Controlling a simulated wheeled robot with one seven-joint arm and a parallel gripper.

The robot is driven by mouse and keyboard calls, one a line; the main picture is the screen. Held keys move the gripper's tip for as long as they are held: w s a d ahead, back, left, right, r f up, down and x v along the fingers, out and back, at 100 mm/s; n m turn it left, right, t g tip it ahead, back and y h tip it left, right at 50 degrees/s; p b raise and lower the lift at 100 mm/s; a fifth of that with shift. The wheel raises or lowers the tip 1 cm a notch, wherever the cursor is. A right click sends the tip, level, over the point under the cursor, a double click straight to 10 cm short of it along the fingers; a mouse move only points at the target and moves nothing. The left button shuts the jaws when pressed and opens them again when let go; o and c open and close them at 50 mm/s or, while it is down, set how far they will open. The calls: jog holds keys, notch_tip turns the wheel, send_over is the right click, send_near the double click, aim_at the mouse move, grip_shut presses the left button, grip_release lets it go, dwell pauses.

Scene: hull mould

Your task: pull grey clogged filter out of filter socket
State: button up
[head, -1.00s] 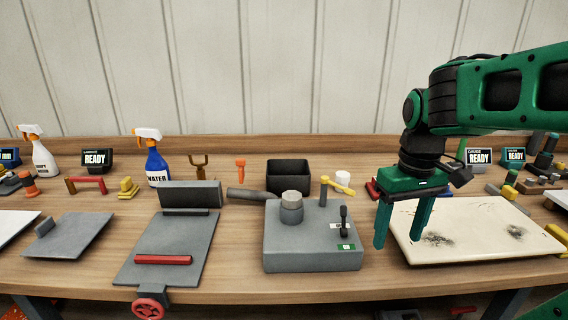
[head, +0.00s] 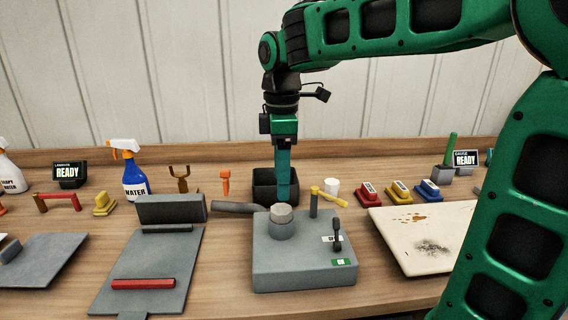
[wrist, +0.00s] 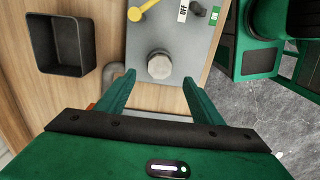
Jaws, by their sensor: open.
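The grey clogged filter (head: 281,213) is a pale grey faceted plug standing upright in the round filter socket (head: 282,230) on top of a grey block-shaped housing (head: 304,268). In the wrist view the filter (wrist: 159,66) shows from above, ahead of the fingertips and roughly midway between them. My gripper (head: 284,197) points down above the filter, a little behind or over it; the exact gap is hard to tell. In the wrist view my gripper (wrist: 160,82) has its two green fingers spread apart with nothing between them.
A black open bin (head: 265,187) stands behind the housing. A yellow-handled valve (head: 325,193) and a black lever (head: 337,234) rise from the housing beside the socket. A grey pipe (head: 232,207) runs out to the left. A stained cream panel (head: 425,235) lies to the right.

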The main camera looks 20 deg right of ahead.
aim_at(281, 208)
jog(key=shift+f, duration=3.55)
jog(key=c, duration=1.2)
jog(key=o, duration=0.3)
jog(key=shift+r, duration=0.1)
jog(key=shift+c, duration=1.1)
